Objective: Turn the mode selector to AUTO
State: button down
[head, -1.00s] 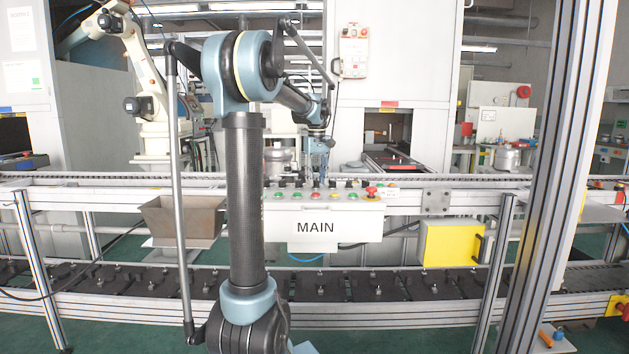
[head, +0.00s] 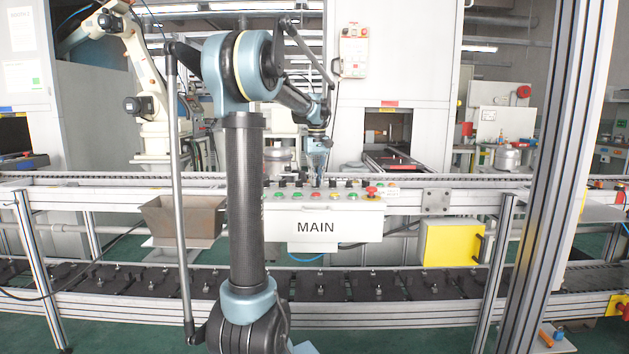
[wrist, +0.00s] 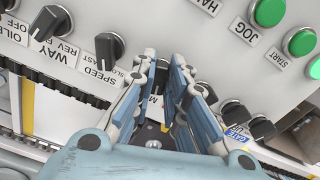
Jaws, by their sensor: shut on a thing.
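My gripper (wrist: 167,72) points at the control panel in the wrist view, with its two blue-sided fingers close together. It is shut on the mode selector, whose knob is mostly hidden between the fingers. A white label (wrist: 155,103) starting with "M" shows between the fingers; the rest of its text is covered. I cannot read the selector's setting. In the head view, my gripper (head: 318,176) reaches down to the top of the panel marked MAIN (head: 330,205).
Black knobs marked WAY (wrist: 48,22) and SPEED (wrist: 108,48) are at left in the wrist view. More black knobs (wrist: 236,113) lie close to the right finger. Green JOG (wrist: 269,12) and START (wrist: 301,42) buttons are at upper right. A red mushroom button (head: 371,192) stands on the panel.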

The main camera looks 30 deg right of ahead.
jog(key=m, duration=0.4)
jog(key=shift+a, duration=0.2)
jog(key=shift+w+a+m, duration=0.1)
jog(key=shift+w+m, duration=0.05)
jog(key=shift+m, duration=1.75)
jog(key=c, duration=1.6)
grip_release()
jog(key=shift+a, duration=0.1)
jog(key=shift+r, duration=0.1)
notch_tip(320, 180, up, 12)
jog(key=shift+w, duration=0.1)
